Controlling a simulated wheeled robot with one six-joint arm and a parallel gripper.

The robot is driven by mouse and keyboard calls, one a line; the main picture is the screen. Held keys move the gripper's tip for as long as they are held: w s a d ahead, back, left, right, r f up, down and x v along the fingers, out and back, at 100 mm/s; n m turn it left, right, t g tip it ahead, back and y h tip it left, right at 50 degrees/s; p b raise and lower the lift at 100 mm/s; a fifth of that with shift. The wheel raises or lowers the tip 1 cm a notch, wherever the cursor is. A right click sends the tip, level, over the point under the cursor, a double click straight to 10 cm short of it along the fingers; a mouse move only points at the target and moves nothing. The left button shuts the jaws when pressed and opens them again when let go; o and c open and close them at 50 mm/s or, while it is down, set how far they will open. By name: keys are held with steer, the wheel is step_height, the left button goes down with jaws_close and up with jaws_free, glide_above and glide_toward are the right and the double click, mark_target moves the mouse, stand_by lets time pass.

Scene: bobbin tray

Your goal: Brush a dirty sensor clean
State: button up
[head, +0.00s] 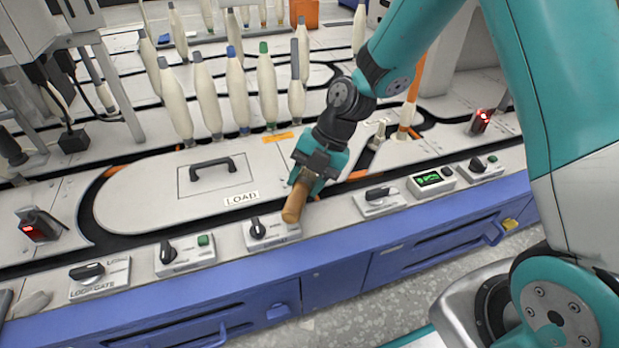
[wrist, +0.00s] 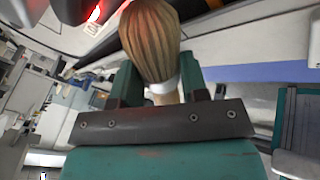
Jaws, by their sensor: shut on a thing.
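My gripper (head: 308,172) is shut on a brush (head: 294,204), above the front edge of the table near the LOAD plate. The brown, rounded part of the brush sticks out below the fingers in the head view. The wrist view shows its tan bristles (wrist: 150,42) and pale collar beyond the jaws (wrist: 166,92). A dark sensor with a red display (head: 480,121) stands at the right, and another (head: 40,227) at the far left. In the wrist view, a dark body with a red glow (wrist: 95,13) shows at the top left, apart from the bristles. I cannot tell any dirt.
Several cream bobbins (head: 238,92) stand upright behind the LOAD plate (head: 160,190), which has a black handle (head: 212,166). Knob panels (head: 272,232) line the front edge. An orange-and-white post (head: 411,100) stands right of my gripper. A grey object (head: 30,305) lies front left.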

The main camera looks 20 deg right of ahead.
steer(key=shift+d+r, duration=0.15)
steer(key=shift+d, duration=0.85)
steer(key=shift+w+a+f, duration=0.1)
steer(key=shift+a+f, duration=0.1)
steer(key=shift+a, duration=0.35)
steer(key=shift+a+f, duration=0.2)
steer(key=shift+a, duration=0.35)
steer(key=shift+d+r, duration=0.25)
steer(key=shift+d, duration=0.85)
steer(key=shift+a+r, duration=0.15)
steer(key=shift+a, duration=0.95)
steer(key=shift+d+f, duration=0.2)
steer(key=shift+d, duration=0.35)
steer(key=shift+d+f, duration=0.2)
steer(key=shift+d, duration=0.3)
steer(key=shift+a+r, duration=0.25)
steer(key=shift+a, duration=0.8)
steer(key=shift+d+r+p, duration=0.2)
steer(key=shift+d+p, duration=0.15)
steer(key=shift+d, duration=0.7)
steer(key=shift+a+f+b, duration=0.2)
steer(key=shift+a+f, duration=0.05)
steer(key=shift+a, duration=0.25)
steer(key=shift+a+f+b, duration=0.15)
steer(key=shift+a+f, duration=0.05)
steer(key=shift+a, duration=0.3)
steer(key=shift+d+r, duration=0.2)
steer(key=shift+d, duration=0.85)
steer(key=shift+s, duration=3.1)
